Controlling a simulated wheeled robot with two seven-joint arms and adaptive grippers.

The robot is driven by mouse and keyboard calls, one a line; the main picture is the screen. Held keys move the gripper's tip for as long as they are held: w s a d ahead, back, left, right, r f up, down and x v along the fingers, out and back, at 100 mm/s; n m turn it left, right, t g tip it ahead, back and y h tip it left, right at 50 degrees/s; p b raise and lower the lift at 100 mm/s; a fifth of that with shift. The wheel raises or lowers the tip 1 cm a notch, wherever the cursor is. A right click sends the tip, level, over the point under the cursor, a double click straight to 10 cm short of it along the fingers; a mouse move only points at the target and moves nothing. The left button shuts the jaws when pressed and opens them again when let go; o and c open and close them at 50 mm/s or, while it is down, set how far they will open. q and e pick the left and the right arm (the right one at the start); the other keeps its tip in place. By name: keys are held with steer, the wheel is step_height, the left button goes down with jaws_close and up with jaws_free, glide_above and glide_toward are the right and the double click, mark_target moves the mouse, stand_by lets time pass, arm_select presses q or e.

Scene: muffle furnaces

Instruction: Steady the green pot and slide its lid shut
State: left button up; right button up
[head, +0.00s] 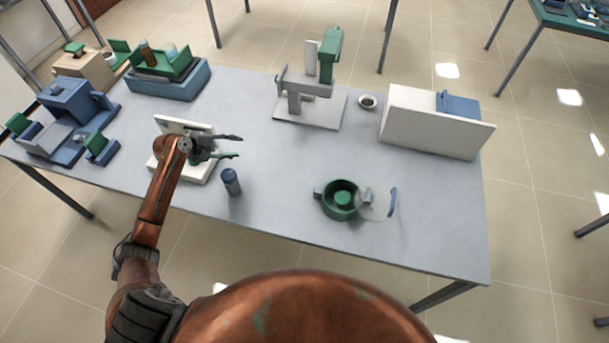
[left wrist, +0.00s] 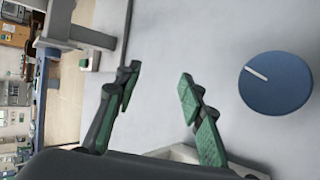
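The green pot (head: 341,205) stands open on the grey table, right of the middle in the head view, with a green inner part showing. Its translucent lid (head: 376,204) sits off to the pot's right side, with a blue handle at the far end. My left gripper (head: 238,146) is open and empty above the table, well to the left of the pot. In the left wrist view its two green-padded fingers (left wrist: 156,94) are spread apart with nothing between them. My right gripper is not in view.
A blue-topped cylinder (head: 231,182) stands near my left gripper; its round top shows in the left wrist view (left wrist: 275,82). A white device (head: 183,124) lies beneath the left arm. A stand (head: 308,105), a small bowl (head: 368,102) and a white box (head: 432,122) line the back.

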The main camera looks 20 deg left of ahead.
arm_select(q)
steer(key=d+n+g+h, duration=0.1)
steer(key=d+g, duration=0.4)
steer(key=d, duration=1.5)
steer(key=n+g+y, duration=0.3)
glide_toward(316, 190)
steer(key=f, duration=0.1)
steer(key=x, duration=1.1)
steer(key=shift+d+f, duration=0.25)
steer(key=shift+f, duration=0.05)
jaws_close()
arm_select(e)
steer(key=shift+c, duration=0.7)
